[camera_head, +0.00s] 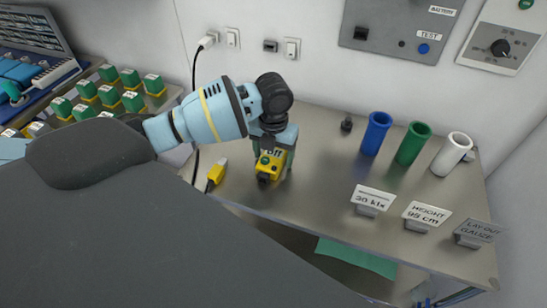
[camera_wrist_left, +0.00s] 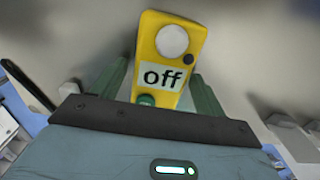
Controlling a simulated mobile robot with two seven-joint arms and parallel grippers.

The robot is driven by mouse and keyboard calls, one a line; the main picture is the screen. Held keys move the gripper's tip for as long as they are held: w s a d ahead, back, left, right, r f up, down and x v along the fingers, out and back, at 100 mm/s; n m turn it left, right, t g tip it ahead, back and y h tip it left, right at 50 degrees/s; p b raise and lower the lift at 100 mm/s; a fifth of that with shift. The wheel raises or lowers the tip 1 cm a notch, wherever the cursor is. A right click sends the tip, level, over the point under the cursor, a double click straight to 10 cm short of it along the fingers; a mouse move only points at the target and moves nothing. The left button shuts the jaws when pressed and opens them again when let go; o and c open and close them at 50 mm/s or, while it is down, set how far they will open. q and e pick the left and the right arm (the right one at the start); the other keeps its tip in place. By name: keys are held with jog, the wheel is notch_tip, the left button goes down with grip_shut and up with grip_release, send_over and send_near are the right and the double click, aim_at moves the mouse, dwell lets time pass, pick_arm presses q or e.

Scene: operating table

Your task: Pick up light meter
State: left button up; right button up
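The light meter, a yellow device (camera_head: 270,165) with a white "off" label, is at the left part of the metal table. In the left wrist view the light meter (camera_wrist_left: 170,45) shows a white round dome and a green knob, and looks slightly tilted. My left gripper (camera_head: 275,152) is over it, pointing down. In the left wrist view its green fingers (camera_wrist_left: 160,90) stand on either side of the meter, apart, with a narrow gap visible; I see no firm closure on it. My right gripper is not in view.
A yellow cable plug (camera_head: 217,172) lies left of the meter. Blue (camera_head: 376,133), green (camera_head: 413,143) and white (camera_head: 452,154) cups stand at right, behind several label signs (camera_head: 373,200). Green-and-yellow blocks (camera_head: 107,95) fill the left side. The table's middle is clear.

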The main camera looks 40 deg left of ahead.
aim_at(273, 154)
pick_arm(q)
jog(key=c, duration=1)
jog(key=shift+o, duration=0.2)
jog(key=shift+r, duration=0.2)
jog(key=shift+r, duration=0.6)
notch_tip(273, 154, up, 2)
jog(key=shift+s+r, duration=0.1)
jog(key=s, duration=0.4)
jog(key=s+d, duration=0.1)
jog(key=s, duration=0.4)
jog(key=s+r, duration=0.1)
jog(key=s, duration=0.4)
jog(key=shift+s+d+p, duration=0.2)
jog(key=shift+d+p, duration=0.05)
jog(key=shift+p, duration=0.1)
jog(key=shift+s+d+r, duration=0.1)
jog(key=shift+s, duration=0.6)
